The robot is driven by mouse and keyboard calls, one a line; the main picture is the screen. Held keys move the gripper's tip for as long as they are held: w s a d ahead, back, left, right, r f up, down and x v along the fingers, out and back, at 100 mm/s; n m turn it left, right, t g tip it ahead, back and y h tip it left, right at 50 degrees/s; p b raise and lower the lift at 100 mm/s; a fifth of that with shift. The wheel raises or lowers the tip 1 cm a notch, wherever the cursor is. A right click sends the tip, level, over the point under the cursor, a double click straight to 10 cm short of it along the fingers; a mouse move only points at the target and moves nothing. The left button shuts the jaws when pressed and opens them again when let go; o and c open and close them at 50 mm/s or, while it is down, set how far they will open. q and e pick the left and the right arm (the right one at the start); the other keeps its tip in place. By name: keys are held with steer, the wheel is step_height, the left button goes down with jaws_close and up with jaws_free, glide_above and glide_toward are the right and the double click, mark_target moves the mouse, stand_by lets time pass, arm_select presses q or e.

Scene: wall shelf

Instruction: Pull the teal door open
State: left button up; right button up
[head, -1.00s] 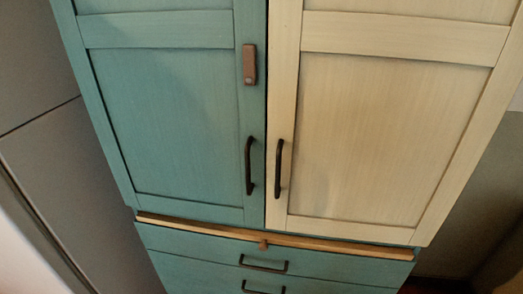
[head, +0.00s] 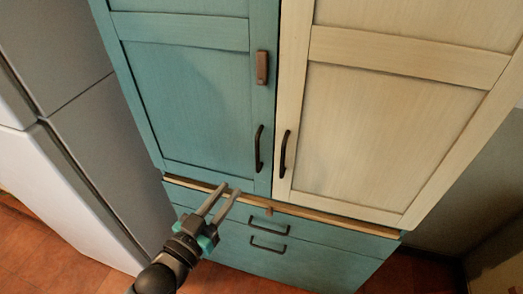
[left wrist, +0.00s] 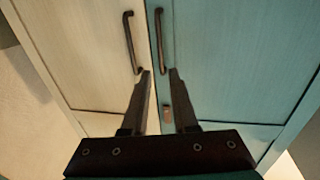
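The teal door (head: 190,95) is shut, on the left of the cupboard, with a dark upright bar handle (head: 259,149) near its lower right edge. In the left wrist view, where the picture looks turned over, the teal door (left wrist: 240,65) is on the right and its handle (left wrist: 159,38) is at the top, beyond the fingertips. My left gripper (head: 230,188) is open and empty, below and left of the handle in the head view. Its parted fingers also show in the wrist view (left wrist: 160,73). My right gripper is out of view.
A cream door (head: 390,130) with its own dark handle (head: 286,153) adjoins on the right, also shut. A brown block (head: 262,67) sits above the teal handle. Teal drawers (head: 310,255) lie below a wooden strip. A white and grey unit (head: 70,190) stands at the left.

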mark_target(258, 169)
arm_select(q)
steer(key=x, duration=1.4)
steer(key=shift+w+d+f, duration=0.1)
steer(key=shift+w, duration=0.05)
jaws_close()
stand_by(1.0)
